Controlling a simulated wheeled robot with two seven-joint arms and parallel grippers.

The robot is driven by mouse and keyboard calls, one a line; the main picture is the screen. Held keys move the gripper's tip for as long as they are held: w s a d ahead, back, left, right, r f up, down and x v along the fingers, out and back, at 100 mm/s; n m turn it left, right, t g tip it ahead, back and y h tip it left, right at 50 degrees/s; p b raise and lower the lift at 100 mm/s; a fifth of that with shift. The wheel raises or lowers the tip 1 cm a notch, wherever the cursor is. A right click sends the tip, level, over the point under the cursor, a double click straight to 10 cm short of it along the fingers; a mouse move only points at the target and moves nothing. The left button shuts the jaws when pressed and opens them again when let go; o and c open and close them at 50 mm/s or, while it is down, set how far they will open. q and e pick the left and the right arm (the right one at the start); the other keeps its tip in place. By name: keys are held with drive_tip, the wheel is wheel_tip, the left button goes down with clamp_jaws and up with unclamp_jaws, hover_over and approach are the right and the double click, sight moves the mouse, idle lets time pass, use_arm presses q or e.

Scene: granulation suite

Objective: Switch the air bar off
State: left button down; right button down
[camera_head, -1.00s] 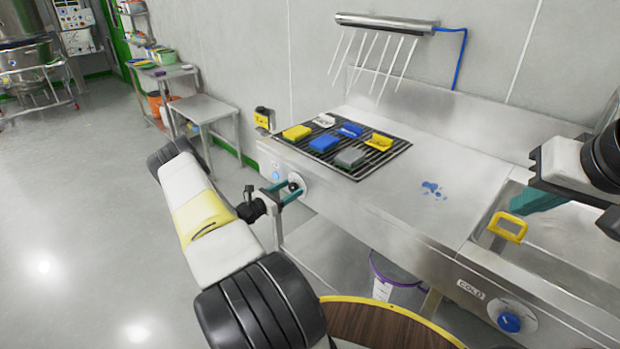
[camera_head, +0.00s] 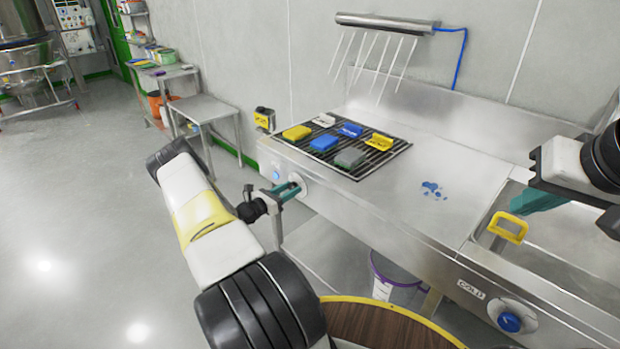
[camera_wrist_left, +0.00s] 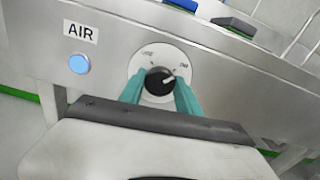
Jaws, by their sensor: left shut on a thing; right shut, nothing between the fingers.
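The air bar (camera_head: 385,23) is a metal tube on the back wall, with several white streaks slanting down from it. Its black knob (camera_wrist_left: 160,81) sits on a round white dial beside the AIR label (camera_wrist_left: 80,32) and a lit blue lamp (camera_wrist_left: 79,64) on the bench front. The knob's white mark points up and right, towards the ON lettering. My left gripper (camera_head: 293,188) is shut on the knob, one teal finger on each side in the left wrist view (camera_wrist_left: 160,92). My right gripper (camera_head: 540,201) is shut and empty over the sink side at the right.
Several yellow, blue, grey and white blocks lie on the black grate (camera_head: 372,165). A COLD knob (camera_head: 509,322) is on the bench front at right. A yellow loop (camera_head: 508,217) is near the sink edge. A purple-rimmed bucket (camera_head: 397,290) stands below.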

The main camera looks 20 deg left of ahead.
use_arm(q)
drive_tip(key=n, duration=0.4)
drive_tip(key=shift+a, duration=0.1)
drive_tip(key=n, duration=0.4)
drive_tip(key=shift+n, duration=0.3)
drive_tip(key=n, duration=0.4)
drive_tip(key=shift+f+n, duration=0.1)
drive_tip(key=shift+n, duration=2)
drive_tip(key=shift+a, duration=0.1)
drive_tip(key=c, duration=0.9)
unclamp_jaws()
drive_tip(key=shift+o, duration=0.2)
